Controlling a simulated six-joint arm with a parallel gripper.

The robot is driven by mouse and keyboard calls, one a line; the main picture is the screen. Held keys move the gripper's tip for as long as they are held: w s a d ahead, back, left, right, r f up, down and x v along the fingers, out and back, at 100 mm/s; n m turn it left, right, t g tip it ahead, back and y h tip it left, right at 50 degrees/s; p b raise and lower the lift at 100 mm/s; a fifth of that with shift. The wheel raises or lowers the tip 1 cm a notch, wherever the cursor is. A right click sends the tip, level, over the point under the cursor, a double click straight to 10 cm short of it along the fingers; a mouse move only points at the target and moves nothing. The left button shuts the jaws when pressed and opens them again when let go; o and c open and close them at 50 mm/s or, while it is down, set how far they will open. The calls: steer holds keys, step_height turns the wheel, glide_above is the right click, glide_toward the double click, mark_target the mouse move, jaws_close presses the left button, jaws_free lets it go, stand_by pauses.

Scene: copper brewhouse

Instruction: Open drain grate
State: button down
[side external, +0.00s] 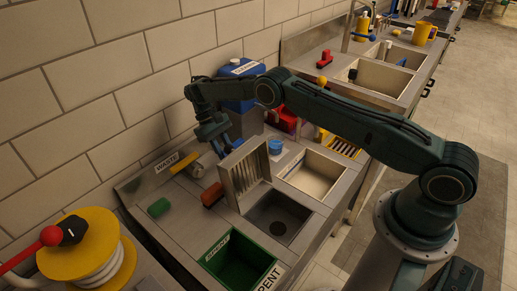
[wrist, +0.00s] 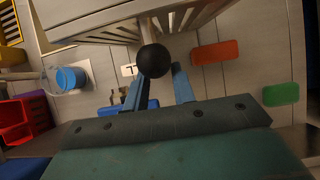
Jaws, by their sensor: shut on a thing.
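The drain grate (side external: 238,176) is a slatted metal panel in a frame, standing steeply tilted up at the far left edge of the drain basin (side external: 262,216). The basin lies uncovered, with a dark round drain in its floor. In the wrist view the slatted grate (wrist: 185,22) spans the top, with a black ball knob (wrist: 153,60) on a stem pointing towards me. My gripper (side external: 222,147) is at the raised grate's upper back side. Its blue fingers (wrist: 163,75) are shut on the knob, which partly hides the grip.
A green bin (side external: 237,262) stands in front of the basin and a pale basin (side external: 312,175) behind it. A red-brown block (side external: 212,194) and a green sponge (side external: 159,207) lie left of the grate. A blue cup (side external: 275,146) and blue-topped container (side external: 238,92) stand behind.

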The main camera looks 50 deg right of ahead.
steer(key=c, duration=1.1)
jaws_free()
steer(key=shift+s+d, duration=0.1)
steer(key=shift+d, duration=0.1)
steer(key=shift+c, duration=0.2)
steer(key=shift+a, duration=0.1)
steer(key=shift+r, duration=0.15)
steer(key=shift+w+r, duration=0.15)
steer(key=shift+w, duration=0.1)
step_height(320, 180, up, 9)
steer(key=w, duration=0.1)
steer(key=shift+r, duration=0.15)
